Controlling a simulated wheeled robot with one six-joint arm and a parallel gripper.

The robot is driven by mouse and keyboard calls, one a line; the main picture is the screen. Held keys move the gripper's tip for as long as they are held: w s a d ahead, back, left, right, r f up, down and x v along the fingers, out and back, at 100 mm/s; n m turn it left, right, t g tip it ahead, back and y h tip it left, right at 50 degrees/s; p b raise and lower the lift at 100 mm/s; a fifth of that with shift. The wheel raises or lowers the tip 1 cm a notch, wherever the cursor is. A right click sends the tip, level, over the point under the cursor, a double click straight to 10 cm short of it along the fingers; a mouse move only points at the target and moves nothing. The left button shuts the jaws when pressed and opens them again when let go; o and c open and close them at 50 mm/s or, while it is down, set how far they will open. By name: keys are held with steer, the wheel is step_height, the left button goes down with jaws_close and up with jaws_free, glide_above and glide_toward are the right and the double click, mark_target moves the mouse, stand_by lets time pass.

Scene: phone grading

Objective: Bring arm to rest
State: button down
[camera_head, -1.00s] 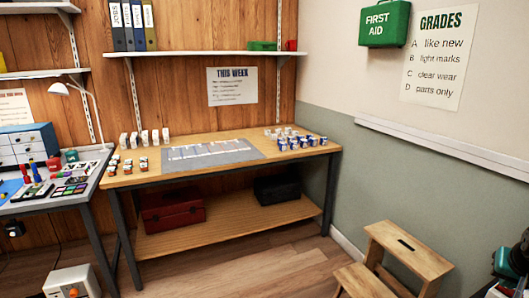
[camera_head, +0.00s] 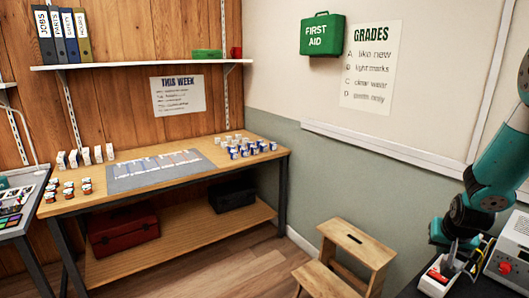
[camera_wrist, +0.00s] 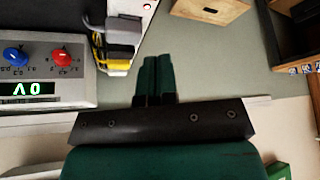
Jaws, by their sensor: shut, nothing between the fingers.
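My teal arm (camera_head: 497,168) reaches down at the right edge of the head view, bent at a dark wrist joint, low over a dark surface. In the wrist view my gripper (camera_wrist: 158,57) has its two dark green fingers side by side with no object between them. It is shut and empty. In the head view the fingertips cannot be made out clearly.
A grey power supply (camera_wrist: 44,88) with blue and red knobs and grey and yellow tools (camera_wrist: 121,40) are left of my fingers. A wooden step stool (camera_head: 352,243) stands on the floor. The workbench (camera_head: 215,178) holds boxes and a grey mat (camera_head: 125,183).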

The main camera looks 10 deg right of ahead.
steer(key=a+r+n+y, duration=0.2)
steer(key=a+r, duration=0.2)
steer(key=a, duration=0.5)
steer(key=a+r+n+y, duration=0.2)
steer(key=a+r, duration=0.2)
steer(key=a, duration=0.4)
steer(key=a+r+n+y, duration=0.15)
steer(key=a+r, duration=0.25)
steer(key=a, duration=0.5)
steer(key=s+a+r+n+g+y, duration=0.1)
steer(key=s+a+r+n+g, duration=0.1)
steer(key=s+a, duration=0.5)
steer(key=s+a+r+n+g+y, duration=0.1)
steer(key=s+a+r+n, duration=0.3)
steer(key=s, duration=0.9)
steer(key=a+n+g, duration=0.1)
steer(key=a+n, duration=0.2)
steer(key=a, duration=0.1)
steer(key=shift+a+r+g, duration=0.2)
steer(key=shift+r+g, duration=0.1)
steer(key=shift+d, duration=0.1)
